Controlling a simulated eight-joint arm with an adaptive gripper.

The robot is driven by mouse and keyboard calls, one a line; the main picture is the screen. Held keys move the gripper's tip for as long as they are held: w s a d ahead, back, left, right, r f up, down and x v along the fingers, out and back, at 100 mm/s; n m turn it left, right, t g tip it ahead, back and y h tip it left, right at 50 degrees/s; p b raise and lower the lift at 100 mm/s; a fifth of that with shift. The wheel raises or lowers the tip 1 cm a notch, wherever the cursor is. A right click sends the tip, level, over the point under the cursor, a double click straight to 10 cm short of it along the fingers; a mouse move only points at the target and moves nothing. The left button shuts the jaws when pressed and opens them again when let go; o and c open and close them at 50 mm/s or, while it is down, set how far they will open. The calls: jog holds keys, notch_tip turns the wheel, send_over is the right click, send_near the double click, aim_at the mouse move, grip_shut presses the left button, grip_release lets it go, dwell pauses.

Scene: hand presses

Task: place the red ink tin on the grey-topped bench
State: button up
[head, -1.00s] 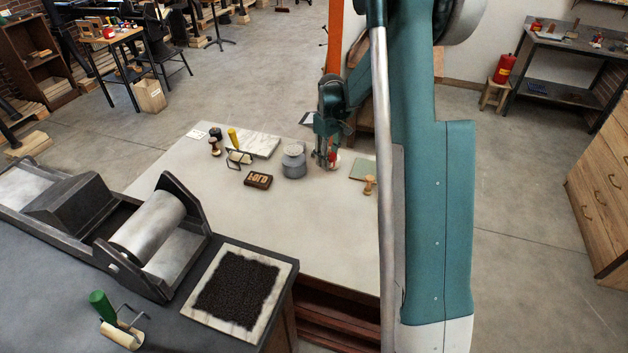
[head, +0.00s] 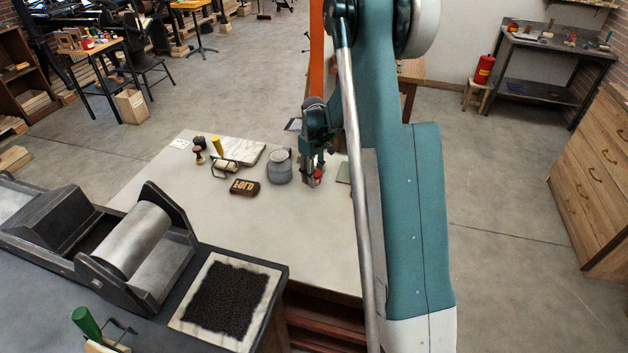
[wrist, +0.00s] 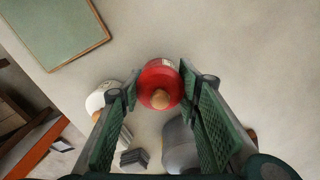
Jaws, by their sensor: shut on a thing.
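The red ink tin (wrist: 160,80) is round, with a wooden knob, and sits between my gripper's (wrist: 160,93) two green-padded fingers in the wrist view. In the head view my gripper (head: 314,181) is low over the pale-topped bench, and part of the red tin (head: 319,174) shows at its fingertips. I cannot tell whether the tin touches the bench top. The pale bench top (head: 270,235) fills the middle. A dark grey bench (head: 560,45) stands apart at the far right, with small items on it.
A grey tin (head: 279,167) stands close left of my gripper, and a type block (head: 244,187) lies further left. A green board (head: 343,172) is partly hidden by my arm. A roller press (head: 135,240) fills the near left. Open floor (head: 495,190) lies right.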

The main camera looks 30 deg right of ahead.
jog(key=shift+f, duration=0.95)
jog(key=shift+f, duration=0.2)
jog(key=o, duration=1)
jog(key=shift+r, duration=0.2)
notch_tip(320, 180, up, 12)
jog(key=shift+p, duration=0.65)
